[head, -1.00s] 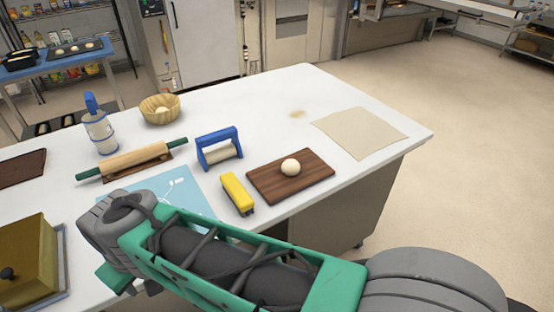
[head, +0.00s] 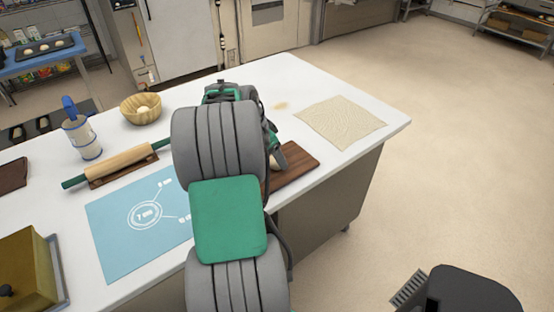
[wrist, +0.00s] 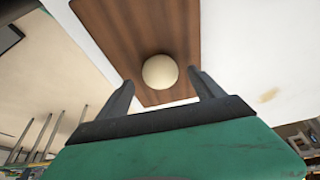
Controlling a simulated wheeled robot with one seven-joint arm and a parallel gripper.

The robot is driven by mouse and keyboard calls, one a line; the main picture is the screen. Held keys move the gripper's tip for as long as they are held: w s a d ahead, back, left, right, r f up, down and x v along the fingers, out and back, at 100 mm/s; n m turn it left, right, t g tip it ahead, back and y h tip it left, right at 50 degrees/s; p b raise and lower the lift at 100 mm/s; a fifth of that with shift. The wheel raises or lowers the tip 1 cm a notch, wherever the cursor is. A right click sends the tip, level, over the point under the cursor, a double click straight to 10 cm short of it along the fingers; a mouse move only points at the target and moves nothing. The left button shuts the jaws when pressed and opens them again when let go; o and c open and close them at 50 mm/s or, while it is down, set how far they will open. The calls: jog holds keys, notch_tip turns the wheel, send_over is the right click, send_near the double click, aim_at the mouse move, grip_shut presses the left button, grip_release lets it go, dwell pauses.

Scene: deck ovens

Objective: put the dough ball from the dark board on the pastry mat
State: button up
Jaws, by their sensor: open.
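In the wrist view the pale dough ball (wrist: 160,72) sits on the dark wooden board (wrist: 125,30). My gripper (wrist: 161,78) is open, with its two fingertips apart on either side of the ball in that picture. I cannot tell whether the fingers touch it. In the head view my arm covers most of the gripper and the left part of the board (head: 298,163), and the ball cannot be made out clearly. The blue mat with white printed markings (head: 120,225), which looks like the pastry mat, lies flat on the white table, left of my arm.
A beige cloth (head: 340,122) lies at the table's right end. A rolling pin (head: 115,163) on its stand, a wooden bowl (head: 141,109), a blue-and-white container (head: 82,138) and a brass-coloured box (head: 28,270) stand on the left side. The blue mat's visible surface is clear.

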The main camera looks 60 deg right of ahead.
jog(key=shift+x, duration=1.05)
jog(key=shift+c, duration=0.6)
jog(key=shift+r, duration=0.1)
jog(key=c, duration=1.5)
